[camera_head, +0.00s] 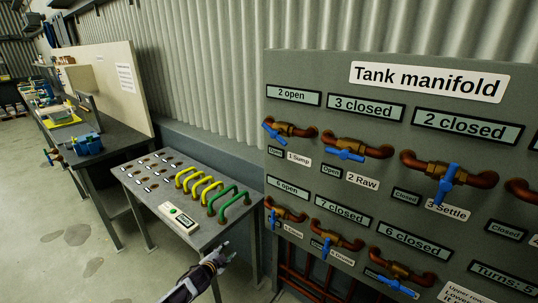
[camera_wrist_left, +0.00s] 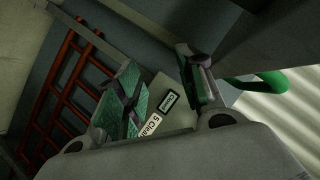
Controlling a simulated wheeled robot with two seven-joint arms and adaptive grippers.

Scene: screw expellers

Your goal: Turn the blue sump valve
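The sump valve is at the upper left of the grey manifold panel in the head view, beside the label "1 Sump" (camera_head: 299,158). Its blue handle (camera_head: 273,131) sits tilted at the left of a brass body on a copper pipe. The display above it reads "2 open" (camera_head: 294,95). My left gripper (camera_head: 224,255) is low and left of the panel, below the sump valve and apart from it. In the left wrist view its two fingers (camera_wrist_left: 157,60) stand apart with nothing between them. The sump valve is not seen there. My right gripper is not in view.
Other blue-handled valves, such as Raw (camera_head: 345,155) and Settle (camera_head: 445,184), crowd the panel. A bench (camera_head: 150,190) with green handles (camera_head: 236,205) and yellow handles stands left of the panel, close to my left gripper. Red bars (camera_wrist_left: 75,80) show in the wrist view.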

